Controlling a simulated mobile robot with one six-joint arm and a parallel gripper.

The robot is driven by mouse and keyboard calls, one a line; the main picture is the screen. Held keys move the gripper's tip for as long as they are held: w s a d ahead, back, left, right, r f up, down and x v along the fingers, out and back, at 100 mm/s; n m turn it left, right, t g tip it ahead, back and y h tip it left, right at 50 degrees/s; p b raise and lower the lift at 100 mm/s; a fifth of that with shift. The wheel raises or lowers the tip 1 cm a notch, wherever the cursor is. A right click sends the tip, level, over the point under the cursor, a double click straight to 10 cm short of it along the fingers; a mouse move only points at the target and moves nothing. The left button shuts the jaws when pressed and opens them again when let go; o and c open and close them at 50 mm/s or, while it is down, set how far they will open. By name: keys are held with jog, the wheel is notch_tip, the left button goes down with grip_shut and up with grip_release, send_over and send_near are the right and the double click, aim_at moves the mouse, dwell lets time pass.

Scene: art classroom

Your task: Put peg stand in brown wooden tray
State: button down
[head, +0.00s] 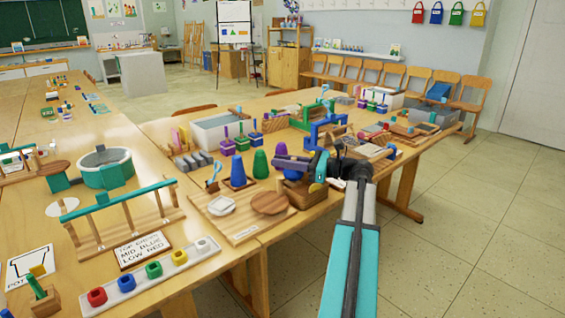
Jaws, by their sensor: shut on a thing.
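My arm reaches in from the lower right, and my gripper (312,174) is over the front edge of the middle table. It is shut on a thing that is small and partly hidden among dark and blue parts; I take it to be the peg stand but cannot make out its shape. A brown wooden, box-like piece (303,198) shows just below the gripper, at the table edge. I cannot tell whether it is the brown wooden tray, or whether the held thing touches it.
A light wooden board (240,225) with a round brown disc (269,203) lies left of the gripper. Blue (238,174) and green (261,164) cones stand behind it. A blue frame (325,132) stands behind the gripper. The floor (470,220) at right is clear.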

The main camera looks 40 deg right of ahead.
jog(key=shift+f+b, duration=1.4)
jog(key=shift+b, duration=0.05)
dwell(2.0)
jog(key=shift+s+a+f+b, duration=0.1)
jog(key=shift+a+f+b, duration=0.1)
jog(key=shift+f+b, duration=0.25)
jog(key=shift+s+a+f+b, duration=0.1)
jog(key=shift+a+f+b, duration=0.1)
jog(key=shift+f+b, duration=0.25)
dwell(0.8)
jog(key=shift+w+d+r+p, duration=0.1)
jog(key=shift+r+p, duration=0.25)
jog(key=shift+r, duration=0.1)
notch_tip(320, 180, up, 8)
jog(key=p, duration=0.2)
jog(key=shift+d+f, duration=0.25)
jog(key=shift+d, duration=0.05)
dwell(1.4)
jog(key=shift+w, duration=0.1)
